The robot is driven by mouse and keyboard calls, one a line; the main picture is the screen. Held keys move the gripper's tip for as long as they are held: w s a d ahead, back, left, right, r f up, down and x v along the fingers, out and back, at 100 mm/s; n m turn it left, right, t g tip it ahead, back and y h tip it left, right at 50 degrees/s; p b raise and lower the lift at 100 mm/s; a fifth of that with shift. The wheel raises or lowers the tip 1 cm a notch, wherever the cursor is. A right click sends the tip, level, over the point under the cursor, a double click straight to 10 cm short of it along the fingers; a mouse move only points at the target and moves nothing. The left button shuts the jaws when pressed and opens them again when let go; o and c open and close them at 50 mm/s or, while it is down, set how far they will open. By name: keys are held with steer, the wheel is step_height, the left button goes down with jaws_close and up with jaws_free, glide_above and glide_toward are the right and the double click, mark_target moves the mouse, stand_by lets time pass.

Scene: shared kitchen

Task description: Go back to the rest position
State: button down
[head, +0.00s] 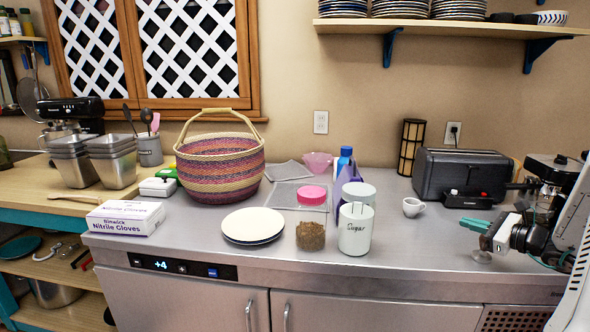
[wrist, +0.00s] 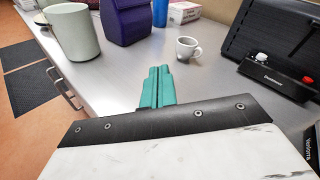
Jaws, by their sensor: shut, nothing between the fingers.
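My gripper (head: 476,227) is at the right of the head view, above the metal counter (head: 420,250) near its front edge. Its teal fingers are together and hold nothing. In the wrist view the shut fingers (wrist: 156,86) point away over the counter. A small white cup (head: 413,207) stands a little to the left of my gripper, apart from it; it also shows in the wrist view (wrist: 187,48). The white sugar canister (head: 355,232) stands farther left, apart from my gripper.
A black toaster (head: 460,175) stands behind my gripper, and a coffee machine (head: 548,180) is at the right. Counter between cup and front edge is clear.

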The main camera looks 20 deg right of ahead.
steer(key=s+a+r+n+g+y, duration=0.15)
steer(key=a+n+g, duration=0.25)
steer(key=a, duration=0.4)
steer(key=s+a+n+g+y, duration=0.1)
steer(key=s+a+n+g, duration=0.2)
steer(key=a+n, duration=0.35)
steer(key=s+a+r+n+g+y, duration=0.1)
steer(key=s+a+n+g+y, duration=0.2)
steer(key=a, duration=0.6)
steer(key=s+a+r+n+g+h, duration=0.2)
steer(key=s+a+r+n+h, duration=0.1)
steer(key=s+a+n+h, duration=0.2)
steer(key=s+a+r+n+g+h, duration=0.1)
steer(key=s+a+r+n+h, duration=0.2)
steer(key=s+a+n+h, duration=0.2)
steer(key=s+a+n, duration=0.3)
steer(key=s+n, duration=0.2)
steer(key=s, duration=0.2)
steer(key=shift+s+a+r+g, duration=0.2)
steer(key=shift+a+g, duration=0.1)
steer(key=shift+g, duration=0.1)
steer(key=shift+h, duration=0.25)
